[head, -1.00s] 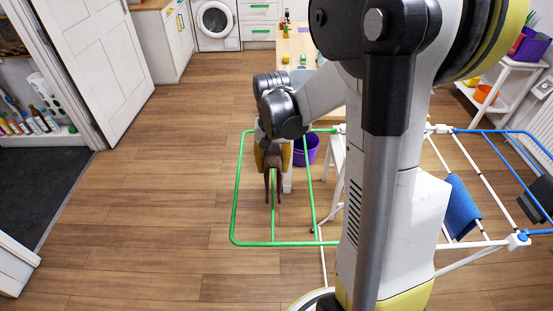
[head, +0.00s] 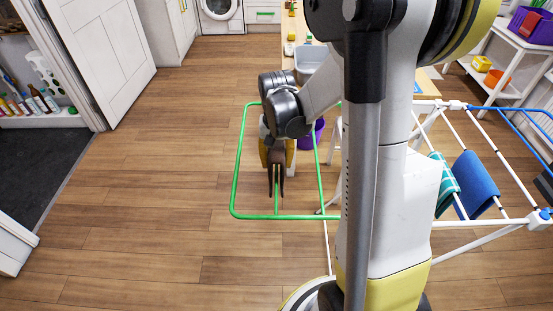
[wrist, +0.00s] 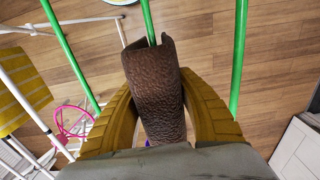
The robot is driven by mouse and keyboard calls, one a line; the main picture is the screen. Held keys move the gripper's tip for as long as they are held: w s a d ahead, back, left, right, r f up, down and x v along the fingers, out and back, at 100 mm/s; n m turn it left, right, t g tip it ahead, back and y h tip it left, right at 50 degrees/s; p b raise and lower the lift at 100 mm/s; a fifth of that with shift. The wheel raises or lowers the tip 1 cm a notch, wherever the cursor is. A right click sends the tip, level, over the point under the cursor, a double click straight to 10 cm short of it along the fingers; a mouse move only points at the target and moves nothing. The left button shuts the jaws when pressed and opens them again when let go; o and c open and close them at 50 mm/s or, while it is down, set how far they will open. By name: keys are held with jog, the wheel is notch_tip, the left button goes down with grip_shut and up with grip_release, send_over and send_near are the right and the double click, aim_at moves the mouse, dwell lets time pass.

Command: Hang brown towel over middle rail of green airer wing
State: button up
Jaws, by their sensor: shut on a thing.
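The brown towel (head: 275,183) hangs folded in my gripper (head: 277,158), its two tails on either side of the green middle rail (head: 276,208). In the wrist view the towel (wrist: 157,95) is a textured brown roll between the yellow fingers of my gripper (wrist: 158,82), which press on both its sides. The middle rail (wrist: 149,20) runs into the towel's open far end. I cannot tell whether the towel's fold touches the rail. The green airer wing (head: 238,165) sticks out left, with a side rail on each side; my arm hides part of it.
A blue towel (head: 475,184) and a teal striped towel (head: 443,183) hang on the airer's white rails at right. A purple bin (head: 312,136) stands behind the wing. The wooden floor left of the wing is clear.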

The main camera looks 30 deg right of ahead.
aim_at(277, 146)
jog(key=shift+f+b, duration=2.9)
jog(key=shift+f, duration=0.85)
jog(key=o, duration=1.2)
notch_tip(277, 146, up, 12)
jog(key=shift+r, duration=0.1)
jog(key=shift+s+a+r+n+t, duration=0.8)
jog(key=shift+s+a+n+t, duration=0.4)
jog(key=shift+s+a, duration=0.85)
jog(key=shift+s+a+r+n+t, duration=0.8)
jog(key=shift+s+a+n+t, duration=0.55)
jog(key=shift+a, duration=1.05)
jog(key=shift+s+a+r+n+t, duration=0.85)
jog(key=shift+s+a+t, duration=0.2)
jog(key=shift+s+a, duration=1.05)
jog(key=shift+w+a, duration=0.15)
